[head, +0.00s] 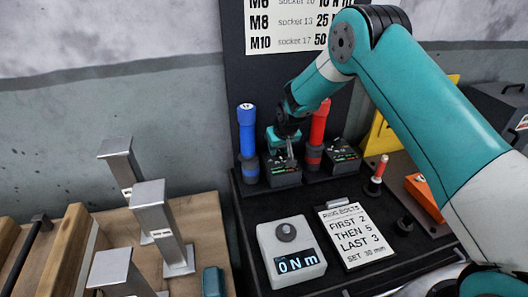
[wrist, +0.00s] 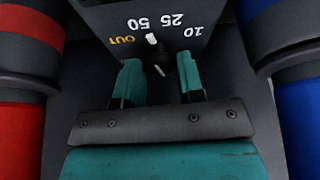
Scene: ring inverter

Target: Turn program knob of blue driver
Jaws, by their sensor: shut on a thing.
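The blue driver (head: 247,132) stands upright at the back left of the black bench; its blue side also shows at the right edge of the wrist view (wrist: 300,110). A black control box (head: 284,176) sits just right of it. In the wrist view the box face (wrist: 205,14) is upside down, with marks 10, 25, 50 and a yellow OUT. The program knob (wrist: 158,58) is dark with a white pointer, aimed toward the 50 and 25 marks; which one I cannot tell. My gripper (wrist: 160,78) is shut on the knob, one teal finger each side. In the head view my gripper (head: 287,146) is over the box.
The red driver (head: 319,125) stands close on the right with its own box (head: 343,152). In front are a grey meter (head: 285,233) reading 0 Nm and a bolt-order card (head: 350,237). Metal posts (head: 160,215) stand on the wooden bench at left.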

